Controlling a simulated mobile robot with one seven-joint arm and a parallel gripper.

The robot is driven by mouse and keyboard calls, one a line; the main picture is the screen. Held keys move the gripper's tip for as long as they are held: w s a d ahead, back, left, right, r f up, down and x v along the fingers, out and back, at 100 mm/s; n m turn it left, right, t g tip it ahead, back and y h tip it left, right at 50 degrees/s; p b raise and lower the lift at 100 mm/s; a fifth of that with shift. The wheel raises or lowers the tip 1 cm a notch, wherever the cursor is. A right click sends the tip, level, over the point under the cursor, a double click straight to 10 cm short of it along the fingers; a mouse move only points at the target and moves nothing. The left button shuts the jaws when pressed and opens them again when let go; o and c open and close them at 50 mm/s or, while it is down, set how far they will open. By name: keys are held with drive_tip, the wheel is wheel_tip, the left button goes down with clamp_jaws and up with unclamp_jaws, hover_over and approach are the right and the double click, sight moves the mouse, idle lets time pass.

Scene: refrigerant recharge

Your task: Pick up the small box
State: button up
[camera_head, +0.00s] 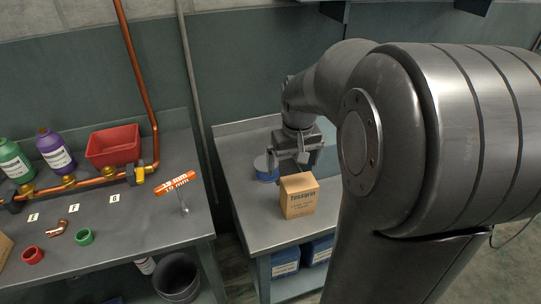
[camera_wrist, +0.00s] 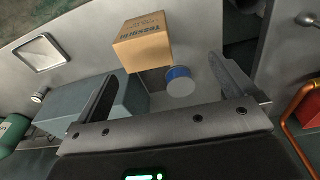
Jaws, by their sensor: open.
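The small box (camera_head: 299,196) is tan cardboard with dark printed lettering and stands upright on the grey side table (camera_head: 245,225). In the wrist view the box (camera_wrist: 142,42) lies beyond the fingertips, toward the left half of the gap. My gripper (camera_head: 292,166) is above the table, just behind and slightly left of the box in the head view. In the wrist view my gripper (camera_wrist: 168,85) shows two fingers wide apart with nothing between them. I cannot tell the exact height of the fingers over the box.
A blue and white round tin (camera_head: 266,168) sits close behind the box; it also shows in the wrist view (camera_wrist: 180,80). Blue containers (camera_head: 285,262) are under the table. The left workbench holds a red bin (camera_head: 113,146), copper pipe and bottles.

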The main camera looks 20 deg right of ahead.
drive_tip(key=g, duration=0.1)
hover_over(299, 189)
drive_tip(key=w+d, duration=0.1)
drive_tip(key=w, duration=0.2)
drive_tip(key=f, duration=0.4)
drive_tip(key=shift+s+f, duration=0.2)
drive_tip(key=shift+s, duration=0.05)
wheel_tip(299, 189, down, 11)
drive_tip(key=shift+d+r, duration=0.1)
drive_tip(key=shift+d, duration=0.05)
drive_tip(key=shift+c, duration=0.2)
drive_tip(key=c, duration=1)
drive_tip(key=shift+c, duration=0.5)
drive_tip(key=shift+r, duration=0.1)
